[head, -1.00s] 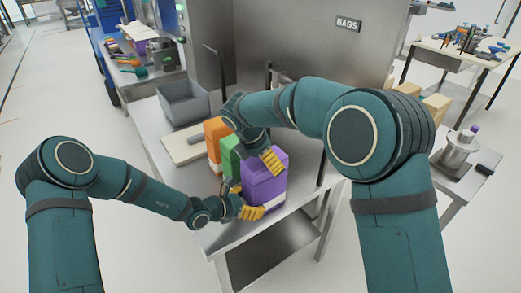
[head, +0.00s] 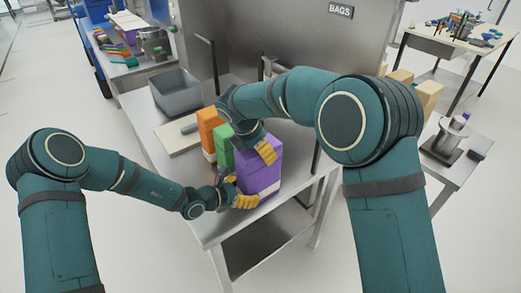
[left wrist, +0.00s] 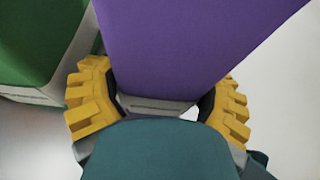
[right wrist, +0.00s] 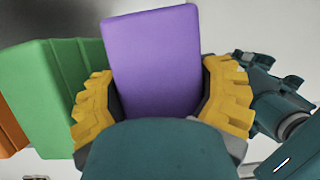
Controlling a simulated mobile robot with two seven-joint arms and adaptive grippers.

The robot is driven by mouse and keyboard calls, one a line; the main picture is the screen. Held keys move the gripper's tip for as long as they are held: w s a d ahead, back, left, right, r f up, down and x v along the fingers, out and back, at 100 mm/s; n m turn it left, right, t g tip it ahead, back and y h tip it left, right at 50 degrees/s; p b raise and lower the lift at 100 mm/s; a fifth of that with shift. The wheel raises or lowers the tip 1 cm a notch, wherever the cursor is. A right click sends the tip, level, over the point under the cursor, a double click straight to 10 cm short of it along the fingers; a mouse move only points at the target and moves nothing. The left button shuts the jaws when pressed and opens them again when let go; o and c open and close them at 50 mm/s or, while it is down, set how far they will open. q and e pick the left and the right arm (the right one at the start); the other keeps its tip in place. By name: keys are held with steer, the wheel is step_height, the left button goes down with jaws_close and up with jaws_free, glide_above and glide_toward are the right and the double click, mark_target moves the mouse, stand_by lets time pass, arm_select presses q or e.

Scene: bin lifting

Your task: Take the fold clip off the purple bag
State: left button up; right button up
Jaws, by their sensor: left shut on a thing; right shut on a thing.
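The purple bag (head: 261,172) stands upright near the front edge of the steel table, with a white band low on its side. My left gripper (head: 243,201) is shut on its lower part; the purple bag also fills the space between those fingers in the left wrist view (left wrist: 190,50). My right gripper (head: 265,152) is shut on its upper part; in the right wrist view the purple bag (right wrist: 155,60) stands between both yellow fingers. I cannot make out a fold clip on the visible faces of the purple bag; my grippers hide parts of it.
A green bag (head: 222,148) and an orange bag (head: 207,122) stand close beside the purple bag. Behind them are a pale board (head: 172,140) with a small grey object (head: 189,128) on it, and a grey bin (head: 177,95). The table's front right is clear.

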steer(key=shift+r, duration=0.15)
steer(key=shift+r, duration=0.8)
steer(key=shift+r, duration=0.25)
steer(key=shift+r, duration=1.95)
arm_select(q)
steer(key=o, duration=1.2)
